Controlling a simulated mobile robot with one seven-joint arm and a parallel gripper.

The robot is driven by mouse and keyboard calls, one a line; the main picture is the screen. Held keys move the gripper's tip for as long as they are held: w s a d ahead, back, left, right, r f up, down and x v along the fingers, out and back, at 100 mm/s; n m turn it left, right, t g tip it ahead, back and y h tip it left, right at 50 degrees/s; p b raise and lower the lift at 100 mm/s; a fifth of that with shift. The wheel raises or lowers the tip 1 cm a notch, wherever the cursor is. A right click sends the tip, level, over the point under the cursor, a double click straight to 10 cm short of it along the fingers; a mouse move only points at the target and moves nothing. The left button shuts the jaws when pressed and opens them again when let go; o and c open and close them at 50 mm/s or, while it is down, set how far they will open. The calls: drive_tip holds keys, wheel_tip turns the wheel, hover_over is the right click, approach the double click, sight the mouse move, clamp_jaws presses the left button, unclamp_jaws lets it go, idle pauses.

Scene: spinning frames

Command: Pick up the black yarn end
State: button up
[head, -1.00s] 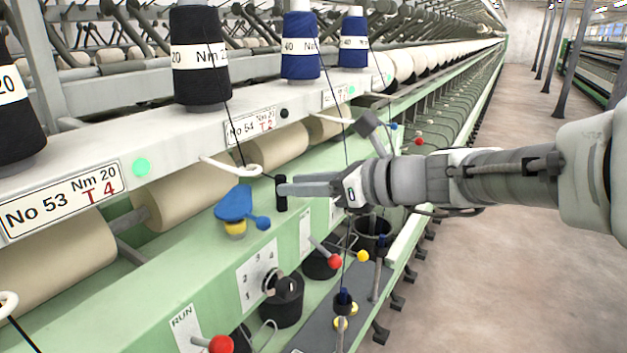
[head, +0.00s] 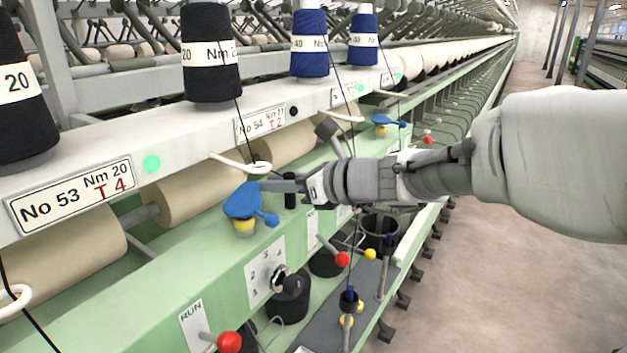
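A black yarn (head: 246,135) runs down from the black spool (head: 211,60) marked Nm to the white loop guide (head: 243,164). I cannot make out its loose end near the guide. My gripper (head: 266,185) reaches in from the right, level, with its fingertips just below and right of the guide.
Another black spool (head: 18,95) stands at the left, with two blue spools (head: 310,45) farther back. Red-knobbed levers (head: 229,342) and a dial (head: 279,279) stick out from the green panel below. The aisle floor (head: 500,270) at the right is clear.

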clamp_jaws()
